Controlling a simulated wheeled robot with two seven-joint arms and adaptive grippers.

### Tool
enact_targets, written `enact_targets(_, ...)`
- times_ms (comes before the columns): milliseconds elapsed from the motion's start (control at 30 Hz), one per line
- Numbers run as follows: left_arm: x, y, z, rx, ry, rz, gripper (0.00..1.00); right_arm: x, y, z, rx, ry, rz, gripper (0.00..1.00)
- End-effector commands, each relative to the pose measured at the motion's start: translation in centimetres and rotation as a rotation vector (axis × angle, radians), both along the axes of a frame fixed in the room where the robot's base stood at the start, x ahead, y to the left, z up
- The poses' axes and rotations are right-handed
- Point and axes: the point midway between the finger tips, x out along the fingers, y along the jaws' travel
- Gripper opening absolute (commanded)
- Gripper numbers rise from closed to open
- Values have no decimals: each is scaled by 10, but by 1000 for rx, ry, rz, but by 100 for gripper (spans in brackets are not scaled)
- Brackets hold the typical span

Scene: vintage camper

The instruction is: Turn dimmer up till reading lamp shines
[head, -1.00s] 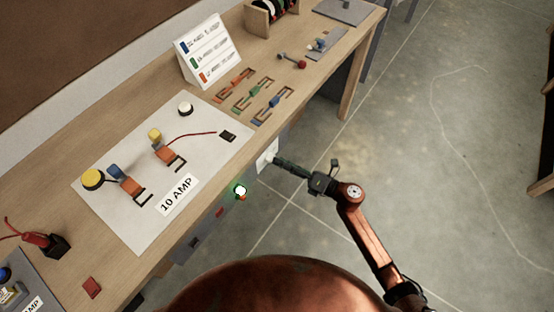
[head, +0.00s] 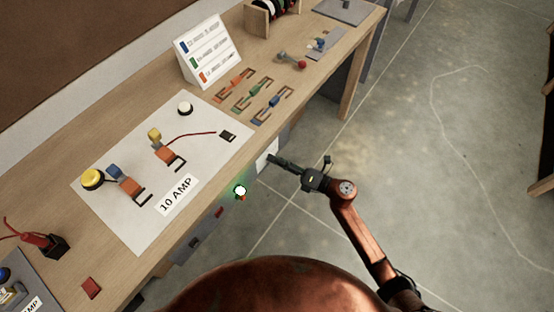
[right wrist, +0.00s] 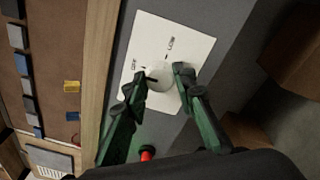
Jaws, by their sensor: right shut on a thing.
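The dimmer is a round white knob (right wrist: 158,75) on a white plate (right wrist: 190,42) with small printed marks, in the right wrist view. In the head view the plate (head: 264,152) is on the bench's front face, and the knob is hidden by my gripper. My right gripper (right wrist: 161,77) has one green finger on each side of the knob and is shut on it. In the head view the gripper (head: 273,159) reaches the plate from the right. A small bright light (head: 240,190) glows white with a green halo on the bench front. I cannot tell whether it is the reading lamp.
The wooden bench (head: 140,275) carries a white 10 AMP board (head: 135,228), a label stand (head: 207,52) and several coloured clips. A red button (right wrist: 147,153) is near the plate in the right wrist view. The floor (head: 450,200) to the right is clear.

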Motion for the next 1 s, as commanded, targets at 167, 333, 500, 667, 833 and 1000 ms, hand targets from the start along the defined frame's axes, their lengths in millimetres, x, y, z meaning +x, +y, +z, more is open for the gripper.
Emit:
enact_targets(167, 0, 0, 0, 0, 0, 0, 0, 0, 0, 0, 0, 0, 0, 0)
enact_targets(333, 1, 0, 1, 0, -1, 0, 0, 0, 0, 0, 6, 8, -1, 0)
enact_targets(500, 2, 0, 4, 0, -3, 0, 0, 0, 0, 0, 34, 48, 0, 0)
enact_targets(667, 4, 0, 9, 0, -7, 0, 0, 0, 0, 1, 89, 125, -1, 0)
enact_targets(833, 8, 0, 17, 0, -13, 0, 0, 0, 0, 1, 175, 242, -1, 0)
enact_targets(1000, 12, 0, 25, 0, -19, 0, 0, -1, 0, 0, 270, 375, 0, 0)
